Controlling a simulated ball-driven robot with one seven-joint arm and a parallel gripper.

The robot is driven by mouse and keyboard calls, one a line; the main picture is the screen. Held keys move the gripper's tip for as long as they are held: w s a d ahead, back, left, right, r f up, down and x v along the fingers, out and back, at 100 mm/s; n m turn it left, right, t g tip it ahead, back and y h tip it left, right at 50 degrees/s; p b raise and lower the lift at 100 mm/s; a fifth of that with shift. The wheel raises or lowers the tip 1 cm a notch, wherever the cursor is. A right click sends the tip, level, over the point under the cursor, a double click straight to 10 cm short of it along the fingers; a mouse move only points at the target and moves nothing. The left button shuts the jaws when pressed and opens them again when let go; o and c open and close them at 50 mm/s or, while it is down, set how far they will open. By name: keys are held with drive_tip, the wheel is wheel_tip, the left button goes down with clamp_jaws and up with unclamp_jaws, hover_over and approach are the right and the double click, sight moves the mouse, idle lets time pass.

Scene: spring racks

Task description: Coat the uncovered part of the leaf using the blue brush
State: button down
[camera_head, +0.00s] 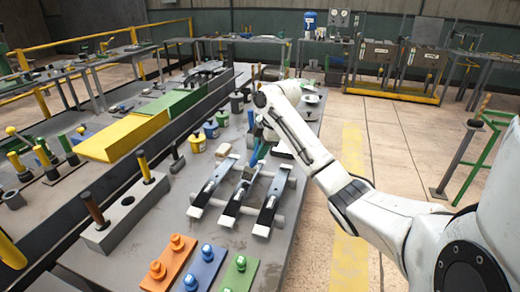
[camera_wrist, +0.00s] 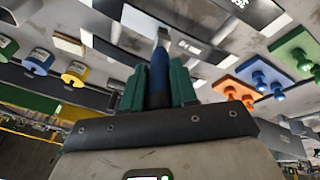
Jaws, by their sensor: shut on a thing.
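My gripper (camera_wrist: 158,88) is shut on the blue brush (camera_wrist: 159,72), which stands between its two green fingers in the wrist view. The brush tip points at the leaves and overlaps one in the picture; I cannot tell whether it touches. In the head view three leaves lie side by side on the rack: a left one (camera_head: 213,183), a middle one (camera_head: 240,190) and a right one (camera_head: 272,199). Each shows dark and bare silvery parts. My gripper (camera_head: 258,150) is at their far end, partly hidden by my arm.
Pots with yellow (camera_head: 198,142), blue (camera_head: 211,129) and green (camera_head: 222,117) lids or bodies stand left of the leaves. Orange (camera_head: 168,262), blue (camera_head: 202,267) and green (camera_head: 240,273) knobbed plates lie at the near edge. A block with upright handles (camera_head: 125,215) stands left.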

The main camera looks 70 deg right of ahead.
drive_tip(key=shift+f, duration=0.2)
drive_tip(key=shift+d+b, duration=1.35)
drive_tip(key=shift+d, duration=2.1)
drive_tip(key=a+p, duration=0.5)
drive_tip(key=a, duration=0.1)
drive_tip(key=shift+w+r+p, duration=0.1)
drive_tip(key=shift+p, duration=0.3)
drive_tip(key=shift+a+p, duration=0.3)
drive_tip(key=shift+a, duration=0.15)
